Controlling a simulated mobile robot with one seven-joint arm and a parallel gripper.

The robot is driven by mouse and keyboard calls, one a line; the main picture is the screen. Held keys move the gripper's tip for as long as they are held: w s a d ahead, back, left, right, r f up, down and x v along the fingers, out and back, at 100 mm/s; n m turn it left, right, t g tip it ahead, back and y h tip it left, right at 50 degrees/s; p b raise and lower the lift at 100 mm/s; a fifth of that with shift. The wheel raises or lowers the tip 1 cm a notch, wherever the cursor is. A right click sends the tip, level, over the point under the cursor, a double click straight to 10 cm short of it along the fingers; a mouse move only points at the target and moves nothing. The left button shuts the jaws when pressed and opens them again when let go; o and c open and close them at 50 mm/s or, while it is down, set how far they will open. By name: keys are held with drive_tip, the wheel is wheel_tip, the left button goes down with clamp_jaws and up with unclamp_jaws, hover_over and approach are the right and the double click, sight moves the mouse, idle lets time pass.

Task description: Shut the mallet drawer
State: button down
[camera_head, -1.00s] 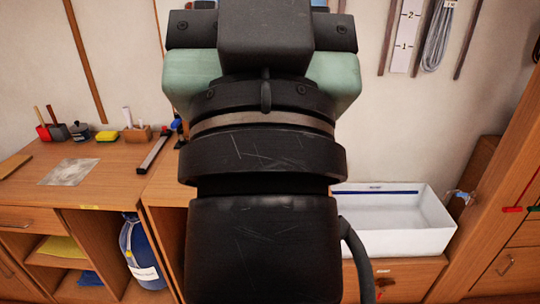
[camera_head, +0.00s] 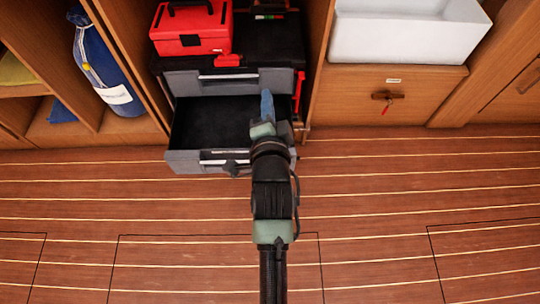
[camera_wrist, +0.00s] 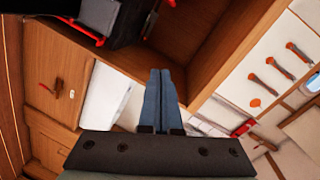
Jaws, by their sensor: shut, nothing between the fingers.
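A grey tool chest drawer (camera_head: 190,162) is pulled well out, low down in the left cabinet bay. Its dark inside shows no mallet, and the right part is hidden behind my arm. Above it a second grey drawer (camera_head: 185,84) looks shut. No label naming the mallet drawer can be read. My gripper (camera_head: 267,105) is shut and empty, its blue fingers together. In the head view it overlaps the right side of the open drawer; I cannot tell whether it touches. In the wrist view the closed fingers (camera_wrist: 160,85) point towards wooden cabinetwork.
A red toolbox (camera_head: 190,32) sits on top of the chest. A wooden divider (camera_head: 318,60) stands close on the right. A white bin (camera_head: 405,32) rests above a wooden front with a red-tagged handle (camera_head: 388,97). A blue bag (camera_head: 102,70) is left. The plank floor in front is clear.

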drive_tip(key=s+f+m+g+b, duration=0.1)
drive_tip(key=s+f+m+b, duration=0.15)
drive_tip(key=f, duration=0.75)
drive_tip(key=s+f+m+g+b, duration=0.1)
drive_tip(key=s+f+g+b, duration=0.2)
drive_tip(key=f, duration=0.7)
drive_tip(key=s+f+m+b, duration=0.1)
drive_tip(key=s+f+b, duration=0.25)
drive_tip(key=f, duration=0.65)
drive_tip(key=w+r+b+x, duration=0.1)
drive_tip(key=b+x, duration=0.7)
drive_tip(key=x, duration=0.4)
drive_tip(key=shift+w+d+r, duration=0.2)
drive_tip(key=shift+w+d, duration=0.05)
